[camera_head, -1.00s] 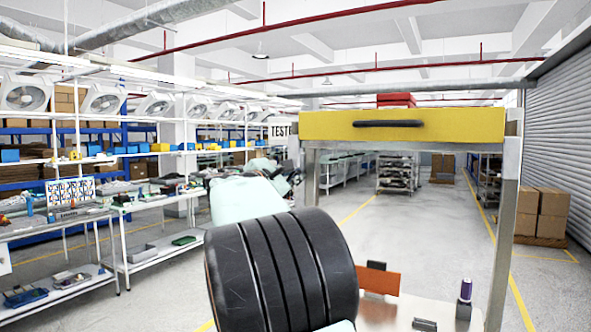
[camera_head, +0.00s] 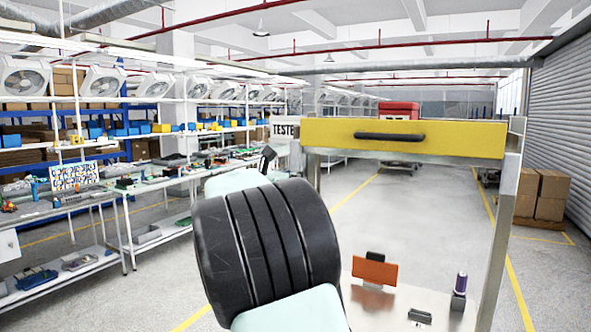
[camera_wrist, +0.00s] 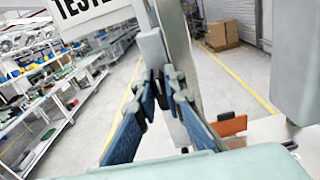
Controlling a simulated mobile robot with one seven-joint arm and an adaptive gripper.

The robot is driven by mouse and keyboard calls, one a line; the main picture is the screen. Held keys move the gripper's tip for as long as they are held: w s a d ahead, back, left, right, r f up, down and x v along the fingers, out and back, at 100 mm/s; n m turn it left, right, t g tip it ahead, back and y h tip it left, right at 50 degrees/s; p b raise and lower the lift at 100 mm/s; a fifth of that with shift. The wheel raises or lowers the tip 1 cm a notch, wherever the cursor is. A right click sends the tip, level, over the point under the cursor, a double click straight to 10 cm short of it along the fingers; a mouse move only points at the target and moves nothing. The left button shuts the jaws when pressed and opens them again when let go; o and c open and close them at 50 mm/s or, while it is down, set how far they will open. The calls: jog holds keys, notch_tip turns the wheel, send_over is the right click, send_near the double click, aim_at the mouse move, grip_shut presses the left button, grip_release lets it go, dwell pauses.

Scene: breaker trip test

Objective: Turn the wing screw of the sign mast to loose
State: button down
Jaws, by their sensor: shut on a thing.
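The sign (camera_wrist: 92,12) is a white plate with black letters reading "TESTE", cut off at the edge. It also shows in the head view (camera_head: 284,131). The grey mast (camera_wrist: 178,55) stands upright beside it in the wrist view. My gripper (camera_wrist: 163,82) has blue-padded fingers that converge at the mast, just below the sign's level. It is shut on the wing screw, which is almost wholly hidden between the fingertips. Whether the screw is tight or loose cannot be seen. In the head view my dark arm link covers most of the gripper.
Shelves line the left. The central floor is open.

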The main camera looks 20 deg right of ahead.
dwell(0.4)
jog(key=c, duration=2)
grip_release()
jog(key=shift+a, duration=0.1)
jog(key=v, duration=1.2)
jog(key=shift+f, duration=0.1)
